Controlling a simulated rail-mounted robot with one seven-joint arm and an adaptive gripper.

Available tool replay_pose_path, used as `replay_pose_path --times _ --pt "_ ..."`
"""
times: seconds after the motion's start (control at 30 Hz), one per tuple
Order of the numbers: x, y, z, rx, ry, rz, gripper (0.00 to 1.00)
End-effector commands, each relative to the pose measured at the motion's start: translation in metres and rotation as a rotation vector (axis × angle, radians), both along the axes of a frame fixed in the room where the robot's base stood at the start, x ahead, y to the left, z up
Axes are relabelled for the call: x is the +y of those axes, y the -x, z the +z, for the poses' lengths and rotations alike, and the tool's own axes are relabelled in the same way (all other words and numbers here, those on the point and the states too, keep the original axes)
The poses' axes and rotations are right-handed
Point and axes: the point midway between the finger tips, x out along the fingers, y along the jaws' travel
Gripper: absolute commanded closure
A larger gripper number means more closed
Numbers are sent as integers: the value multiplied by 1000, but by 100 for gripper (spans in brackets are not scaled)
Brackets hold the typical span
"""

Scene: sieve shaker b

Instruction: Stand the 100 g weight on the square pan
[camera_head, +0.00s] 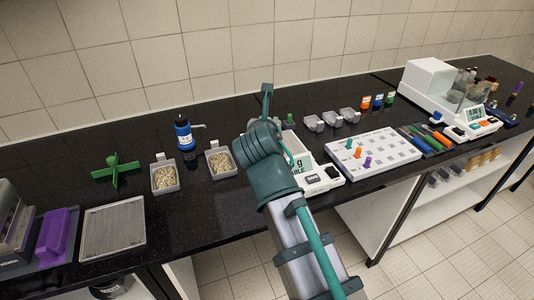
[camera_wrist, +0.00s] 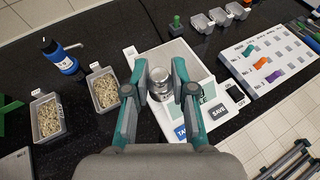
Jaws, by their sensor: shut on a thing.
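The 100 g weight, a shiny metal cylinder (camera_wrist: 160,86), stands upright between the two teal fingers of my gripper (camera_wrist: 159,72) in the wrist view. My gripper is shut on it. The weight is over the near part of the square pan (camera_wrist: 172,52) of a white balance; I cannot tell whether its base touches the pan. The balance (camera_head: 322,183) is partly hidden by my arm in the head view, where my gripper (camera_head: 267,100) shows only in part and the weight is hidden. Part of the pan (camera_head: 296,144) shows there.
Two grain-filled trays (camera_head: 165,178) (camera_head: 221,163) and a blue bottle (camera_head: 184,135) stand left of the balance. A white pegboard with colored pegs (camera_head: 372,157) is close on its right. Small grey trays (camera_head: 314,123) and a green-knobbed piece (camera_wrist: 176,24) stand behind.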

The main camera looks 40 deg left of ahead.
Motion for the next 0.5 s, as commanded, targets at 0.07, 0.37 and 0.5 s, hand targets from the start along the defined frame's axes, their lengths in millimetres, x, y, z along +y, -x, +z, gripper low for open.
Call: replay_pose_path --times 0.07,0.37,0.5 --pt "-7 -42 -15 0 3 -95 100" --pt "-45 -145 -44 0 1 -375 100" --pt "-56 -167 -50 0 0 -443 100"
